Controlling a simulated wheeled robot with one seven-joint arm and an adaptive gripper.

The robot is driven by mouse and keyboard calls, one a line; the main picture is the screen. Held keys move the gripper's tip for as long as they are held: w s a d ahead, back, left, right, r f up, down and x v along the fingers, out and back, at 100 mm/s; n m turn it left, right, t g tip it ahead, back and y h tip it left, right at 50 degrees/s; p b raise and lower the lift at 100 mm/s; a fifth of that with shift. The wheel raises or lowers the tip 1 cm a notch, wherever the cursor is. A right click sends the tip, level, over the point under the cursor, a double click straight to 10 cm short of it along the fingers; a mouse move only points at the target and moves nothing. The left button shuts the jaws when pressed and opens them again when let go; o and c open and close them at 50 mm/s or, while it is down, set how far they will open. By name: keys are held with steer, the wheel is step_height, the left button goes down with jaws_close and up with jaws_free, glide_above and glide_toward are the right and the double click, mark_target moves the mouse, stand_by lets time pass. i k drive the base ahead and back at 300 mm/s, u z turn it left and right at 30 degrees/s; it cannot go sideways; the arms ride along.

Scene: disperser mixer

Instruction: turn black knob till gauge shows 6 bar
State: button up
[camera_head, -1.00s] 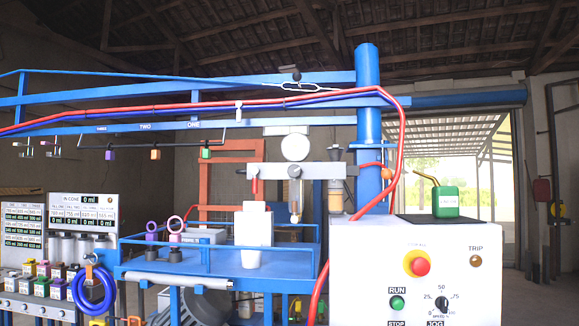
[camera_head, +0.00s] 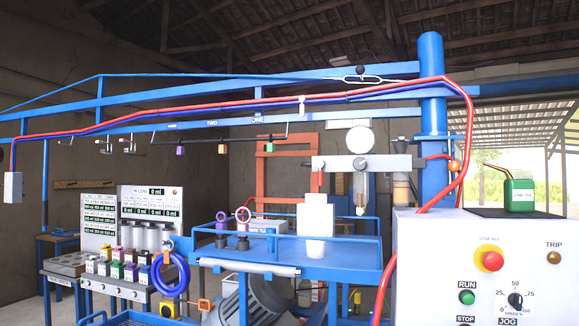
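A round, pale gauge (camera_head: 360,139) stands above the blue bench, on a grey air-service unit (camera_head: 375,162) beside the blue column. Its needle and marks are too small to read. A dark cap (camera_head: 401,146), which may be the black knob, sits on top of this unit, right of the gauge. A clear bowl hangs under the gauge and a tan bowl under the dark cap. Another black knob, a speed dial (camera_head: 515,299), is on the front of the white control box. My gripper is not in view.
The white control box (camera_head: 440,270) with a red stop button (camera_head: 491,261) fills the lower right. A green can (camera_head: 520,195) stands on it. The railed blue bench (camera_head: 280,259) holds a white container (camera_head: 316,215). A red hose (camera_head: 468,140) runs down the column.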

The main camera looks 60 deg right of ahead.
mark_target(359, 164)
steer(key=u, duration=0.1)
steer(key=i, duration=0.45)
steer(key=z, duration=1.75)
